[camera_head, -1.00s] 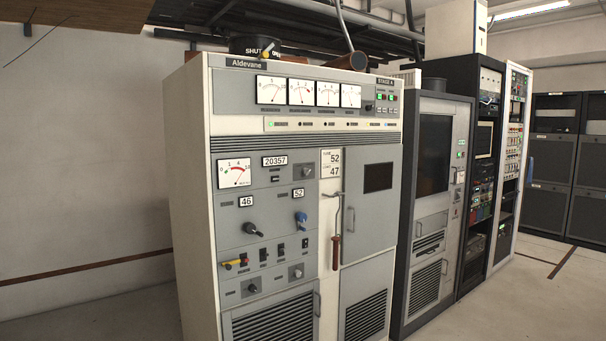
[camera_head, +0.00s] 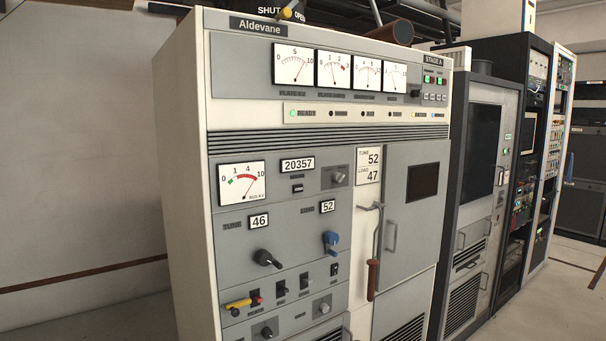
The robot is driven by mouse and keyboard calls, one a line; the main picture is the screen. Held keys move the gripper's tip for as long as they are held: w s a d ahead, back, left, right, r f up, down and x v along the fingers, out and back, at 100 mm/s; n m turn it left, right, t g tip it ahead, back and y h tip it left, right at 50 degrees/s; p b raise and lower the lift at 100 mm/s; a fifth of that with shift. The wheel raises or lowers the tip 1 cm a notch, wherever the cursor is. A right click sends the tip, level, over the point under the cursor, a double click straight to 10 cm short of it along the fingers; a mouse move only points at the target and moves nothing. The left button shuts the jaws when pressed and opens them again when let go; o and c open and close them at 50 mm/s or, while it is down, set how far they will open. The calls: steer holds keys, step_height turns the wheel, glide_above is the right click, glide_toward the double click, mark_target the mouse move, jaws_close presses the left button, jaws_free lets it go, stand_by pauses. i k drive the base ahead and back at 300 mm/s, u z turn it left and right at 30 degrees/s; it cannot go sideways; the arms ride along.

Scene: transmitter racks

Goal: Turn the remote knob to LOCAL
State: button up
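The grey and white transmitter cabinet (camera_head: 180,180) marked Aldevane stands in front of me. I cannot read which knob is the remote knob. Small silver knobs sit on square plates, one at the upper right of the control panel (camera_head: 340,177) and one lower down (camera_head: 323,308). A small black knob (camera_head: 267,332) is at the bottom left. A larger black knob (camera_head: 266,258) is under the 46 counter, and a blue knob (camera_head: 331,240) is under the 52 counter. A small dark knob (camera_head: 416,94) is by the green-lit buttons. My gripper is not in view.
A crank with a red handle (camera_head: 373,280) hangs beside the right door (camera_head: 412,220). A yellow lever (camera_head: 239,304) and black switches (camera_head: 281,287) stick out from the lower panel. Dark racks (camera_head: 535,130) stand to the right. Floor (camera_head: 95,315) at left is clear.

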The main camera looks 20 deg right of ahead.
mark_target(336, 177)
steer(key=z, duration=0.55)
steer(key=i, duration=1.15)
steer(key=z, duration=0.65)
